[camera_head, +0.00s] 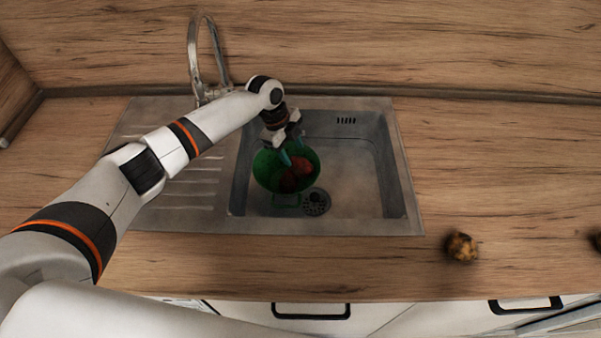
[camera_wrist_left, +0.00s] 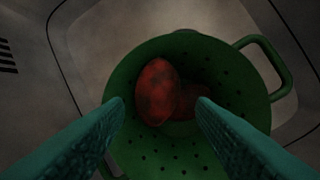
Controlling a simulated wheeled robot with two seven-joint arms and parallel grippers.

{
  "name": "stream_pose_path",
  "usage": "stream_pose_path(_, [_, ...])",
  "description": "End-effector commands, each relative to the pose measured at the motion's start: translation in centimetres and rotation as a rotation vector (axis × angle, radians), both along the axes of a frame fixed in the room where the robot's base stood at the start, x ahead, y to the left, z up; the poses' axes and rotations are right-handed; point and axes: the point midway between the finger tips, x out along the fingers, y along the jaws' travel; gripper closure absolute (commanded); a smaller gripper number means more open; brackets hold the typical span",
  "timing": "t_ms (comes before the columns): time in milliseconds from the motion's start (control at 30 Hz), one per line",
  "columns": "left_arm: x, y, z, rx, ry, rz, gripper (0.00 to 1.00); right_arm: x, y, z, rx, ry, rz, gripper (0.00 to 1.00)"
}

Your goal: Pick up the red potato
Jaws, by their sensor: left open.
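A red potato (camera_wrist_left: 157,90) lies in a green colander (camera_wrist_left: 238,78), which stands in the sink basin. A second reddish item (camera_wrist_left: 194,103) lies beside it in the colander, partly hidden behind it and a fingertip. In the head view the red potato (camera_head: 301,165) shows in the colander (camera_head: 268,182), close to the other reddish item (camera_head: 288,182). My left gripper (camera_head: 291,154) is above the colander, pointing down. In the left wrist view its two teal fingers (camera_wrist_left: 160,102) are apart, with the potato between them in the picture and nothing gripped. My right gripper is not in view.
The steel sink (camera_head: 355,190) surrounds the colander, with free basin floor to its right. A tap (camera_head: 194,55) rises behind the sink at left. A brown, mottled potato (camera_head: 461,247) lies on the wooden counter (camera_head: 490,170) at right. Another dark item (camera_head: 597,241) is at the right edge.

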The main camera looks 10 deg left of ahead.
Motion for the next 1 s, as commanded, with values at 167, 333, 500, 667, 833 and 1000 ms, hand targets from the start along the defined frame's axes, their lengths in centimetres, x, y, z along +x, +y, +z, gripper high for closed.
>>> stream_pose_path(167, [0.1, -0.3, -1.1, 0.000, -0.001, 0.000, 0.49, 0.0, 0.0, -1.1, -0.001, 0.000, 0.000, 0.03])
stream_pose_path(333, [0.2, -0.9, -3.6, 0.000, 0.001, -0.001, 0.49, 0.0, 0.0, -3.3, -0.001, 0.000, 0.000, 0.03])
stream_pose_path(500, [0.3, -1.6, -5.9, 0.001, -0.001, 0.000, 0.49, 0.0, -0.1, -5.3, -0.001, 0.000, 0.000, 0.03])
stream_pose_path(667, [0.4, -1.8, -6.1, 0.000, -0.001, 0.000, 0.49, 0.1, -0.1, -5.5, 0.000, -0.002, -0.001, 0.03])
stream_pose_path(833, [0.3, -1.8, -6.0, 0.000, 0.000, 0.000, 0.53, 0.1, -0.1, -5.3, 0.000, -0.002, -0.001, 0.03])
stream_pose_path(1000, [0.3, -1.8, -6.0, 0.000, 0.000, 0.000, 0.80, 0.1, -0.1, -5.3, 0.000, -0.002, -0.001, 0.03])
